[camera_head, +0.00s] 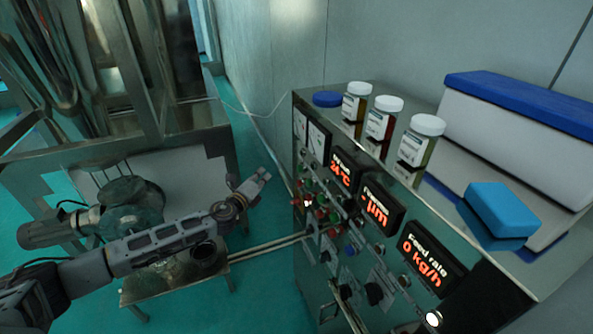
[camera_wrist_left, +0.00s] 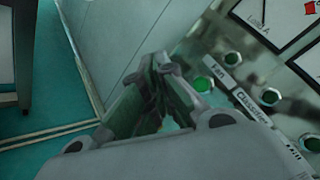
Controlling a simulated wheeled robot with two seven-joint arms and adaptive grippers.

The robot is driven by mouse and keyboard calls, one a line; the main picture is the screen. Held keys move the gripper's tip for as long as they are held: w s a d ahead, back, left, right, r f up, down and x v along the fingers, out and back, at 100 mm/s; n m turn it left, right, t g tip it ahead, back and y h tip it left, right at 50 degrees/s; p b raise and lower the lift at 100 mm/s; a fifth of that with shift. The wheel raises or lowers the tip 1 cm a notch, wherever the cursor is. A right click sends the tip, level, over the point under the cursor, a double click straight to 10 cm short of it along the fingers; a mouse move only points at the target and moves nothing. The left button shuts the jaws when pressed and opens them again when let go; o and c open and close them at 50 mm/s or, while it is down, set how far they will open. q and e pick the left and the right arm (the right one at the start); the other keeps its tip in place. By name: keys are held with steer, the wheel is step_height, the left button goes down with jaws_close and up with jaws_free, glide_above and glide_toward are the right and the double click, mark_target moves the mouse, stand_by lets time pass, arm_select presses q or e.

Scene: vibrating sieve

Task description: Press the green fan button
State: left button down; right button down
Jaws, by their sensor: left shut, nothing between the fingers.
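My left gripper (camera_head: 261,177) is shut and empty, just left of the control cabinet's front panel (camera_head: 330,262) in the head view. In the left wrist view its fingertips (camera_wrist_left: 160,64) are together, left of a "Fan" label (camera_wrist_left: 214,70). One green button (camera_wrist_left: 202,84) is on the near side of that label and another green button (camera_wrist_left: 232,58) on its far side; I cannot tell which is the fan's. A gap seems to separate the fingertips from the buttons. In the head view the green buttons (camera_head: 308,184) are small and dark. My right gripper is not in view.
Red displays, including the feed rate display (camera_head: 425,256), and several knobs are on the panel. Jars (camera_head: 381,124), a blue block (camera_head: 502,210) and a blue-lidded box (camera_head: 515,135) stand on the cabinet. Metal machinery (camera_head: 135,155) is left; open green floor lies between.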

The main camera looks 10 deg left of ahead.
arm_select(q)
steer(key=shift+a+m, duration=0.1)
steer(key=shift+m, duration=0.2)
stand_by(0.4)
steer(key=w+d, duration=0.5)
steer(key=d, duration=0.2)
steer(key=shift+d+p, duration=0.15)
steer(key=shift+p, duration=0.3)
steer(key=shift+w+d, duration=0.5)
steer(key=shift+d, duration=0.3)
stand_by(3.4)
steer(key=shift+s+a, duration=0.15)
steer(key=shift+a, duration=0.05)
steer(key=shift+s+a, duration=0.4)
steer(key=shift+a, duration=0.15)
stand_by(0.4)
steer(key=shift+s+a, duration=0.7)
steer(key=shift+a, duration=0.35)
steer(key=shift+s+a, duration=0.7)
steer(key=shift+a, duration=0.35)
